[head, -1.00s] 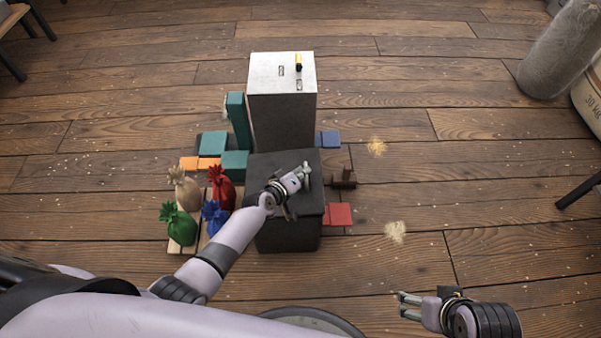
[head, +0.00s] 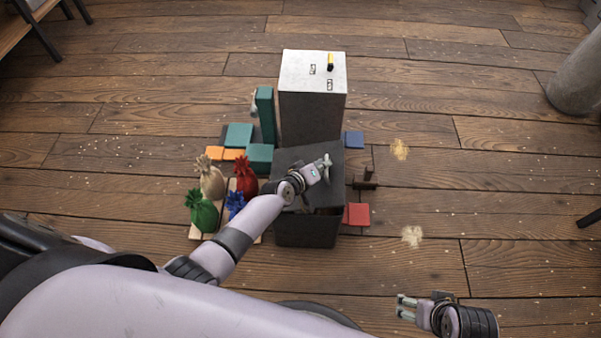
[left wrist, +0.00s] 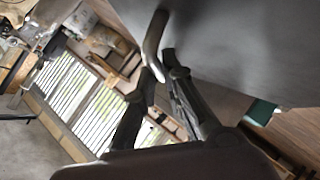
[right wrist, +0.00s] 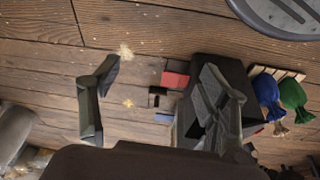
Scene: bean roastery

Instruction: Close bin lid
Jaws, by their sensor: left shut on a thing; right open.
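The bin (head: 305,233) is a dark grey box in front of a taller cabinet. Its grey lid (head: 292,156) lies over the top, slightly raised, with a dark gap under its front edge. My left gripper (head: 324,167) is over the lid's right part, my arm hiding some of it. In the left wrist view my left gripper (left wrist: 160,62) is shut beside a large grey panel; the exact grip is hard to see. My right gripper (head: 406,308) is open and empty, low at the right; the right wrist view shows its spread fingers (right wrist: 158,78).
The tall cabinet (head: 312,115) with a pale top stands behind the bin. Red (head: 245,176), green (head: 203,213), blue and tan sacks and teal blocks (head: 260,157) crowd the left. A red block (head: 356,214) and blue block (head: 354,139) lie right. Floor further right is mostly clear.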

